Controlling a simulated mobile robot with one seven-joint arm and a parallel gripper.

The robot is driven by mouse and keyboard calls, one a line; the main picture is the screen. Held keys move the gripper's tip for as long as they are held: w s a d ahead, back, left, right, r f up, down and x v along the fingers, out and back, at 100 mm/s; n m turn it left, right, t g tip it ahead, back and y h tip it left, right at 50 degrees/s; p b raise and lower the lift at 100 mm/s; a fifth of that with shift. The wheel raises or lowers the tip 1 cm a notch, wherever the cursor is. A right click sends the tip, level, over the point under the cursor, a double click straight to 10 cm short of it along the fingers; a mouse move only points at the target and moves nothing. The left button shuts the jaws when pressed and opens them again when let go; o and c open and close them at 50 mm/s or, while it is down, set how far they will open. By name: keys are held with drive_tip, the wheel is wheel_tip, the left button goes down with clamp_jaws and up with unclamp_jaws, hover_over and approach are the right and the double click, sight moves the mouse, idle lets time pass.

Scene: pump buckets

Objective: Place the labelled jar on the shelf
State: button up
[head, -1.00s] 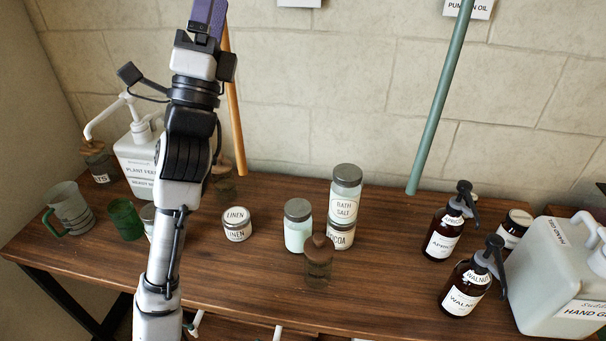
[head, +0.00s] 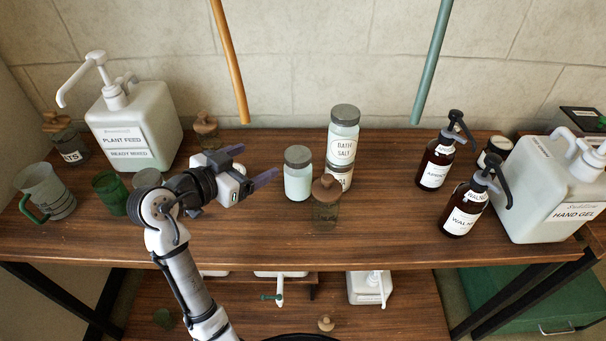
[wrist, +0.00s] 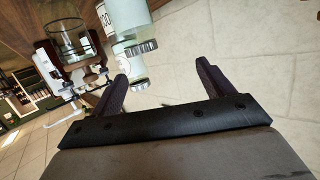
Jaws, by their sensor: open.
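The bath salt jar (head: 342,147), pale with a white label and grey lid, stands upright on a second labelled jar (head: 341,175) on the wooden worktop. In the wrist view the bath salt jar (wrist: 124,66) is tilted by the camera angle, beyond the left fingertip. A pale jar (head: 298,180) with a grey lid stands just left of the stack. My gripper (head: 258,163) is open and empty, left of these jars, fingers pointing right. Its purple-grey fingers (wrist: 163,74) show apart in the wrist view. The linen jar is not visible now.
A wooden-lidded glass jar (head: 326,205) stands in front of the stack. Brown pump bottles (head: 435,163) and the hand gel bucket (head: 545,190) are at right; the plant feed bucket (head: 135,125) is at left. A lower shelf (head: 385,318) lies below. The worktop's front middle is clear.

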sight(287, 162)
drive_tip(key=shift+g+h, duration=0.5)
drive_tip(key=shift+g, duration=0.1)
drive_tip(key=w+d+f, duration=0.1)
drive_tip(key=d, duration=0.1)
drive_tip(key=w+d+f+p, duration=0.1)
drive_tip(key=d, duration=0.1)
drive_tip(key=w+d+f+p, duration=0.1)
drive_tip(key=w+d, duration=0.1)
drive_tip(key=d, duration=0.1)
drive_tip(key=shift+f, duration=0.4)
drive_tip(key=p+x, duration=0.2)
drive_tip(key=x, duration=0.2)
drive_tip(key=shift+d+r, duration=0.1)
drive_tip(key=shift+d, duration=0.15)
drive_tip(key=shift+w+d+f, duration=0.25)
drive_tip(key=shift+w+d, duration=0.05)
drive_tip(key=c, duration=1.4)
